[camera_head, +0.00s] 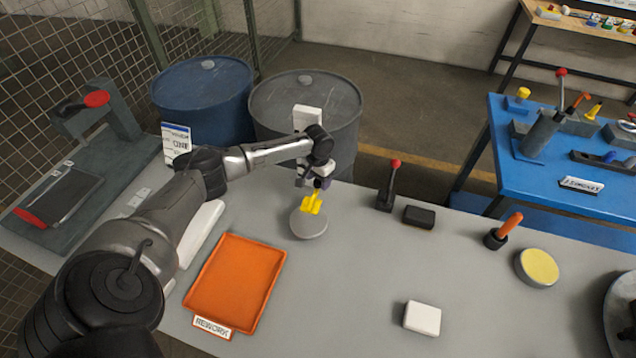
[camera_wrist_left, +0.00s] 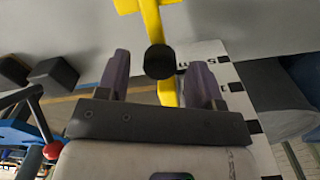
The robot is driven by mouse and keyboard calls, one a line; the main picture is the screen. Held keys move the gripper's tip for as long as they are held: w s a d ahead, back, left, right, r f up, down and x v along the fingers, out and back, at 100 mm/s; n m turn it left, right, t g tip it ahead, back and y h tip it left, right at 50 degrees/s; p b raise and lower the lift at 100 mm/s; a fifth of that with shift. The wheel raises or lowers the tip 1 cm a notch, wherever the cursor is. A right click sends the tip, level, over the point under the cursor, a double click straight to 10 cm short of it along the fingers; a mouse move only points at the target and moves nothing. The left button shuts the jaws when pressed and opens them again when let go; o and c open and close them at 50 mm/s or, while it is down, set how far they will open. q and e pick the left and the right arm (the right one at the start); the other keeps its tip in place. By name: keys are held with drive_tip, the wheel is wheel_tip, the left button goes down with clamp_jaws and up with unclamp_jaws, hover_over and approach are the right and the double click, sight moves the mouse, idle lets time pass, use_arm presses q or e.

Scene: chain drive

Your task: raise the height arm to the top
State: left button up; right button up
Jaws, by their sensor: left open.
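The height gauge has a round grey base (camera_head: 308,225) on the grey bench and a white upright scale (camera_head: 307,119), partly hidden by my left arm. Its yellow height arm (camera_head: 312,204) sits low, just above the base. In the left wrist view the yellow height arm (camera_wrist_left: 153,20) carries a round black knob (camera_wrist_left: 159,61), beside the white scale with black marks (camera_wrist_left: 236,98). My left gripper (camera_head: 311,181) is at the height arm. In the wrist view the left gripper (camera_wrist_left: 160,66) is open, a finger on either side of the knob, with gaps showing. My right gripper is out of view.
An orange tray (camera_head: 236,283) labelled REWORK lies in front. A lever with a red knob (camera_head: 393,175), a black block (camera_head: 418,216), an orange-handled tool (camera_head: 505,230), a yellow-topped disc (camera_head: 538,267) and a white block (camera_head: 422,317) stand to the right. Barrels (camera_head: 345,100) stand behind.

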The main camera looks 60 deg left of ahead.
use_arm(q)
drive_tip(key=shift+f, duration=0.8)
drive_tip(key=shift+c, duration=0.2)
clamp_jaws()
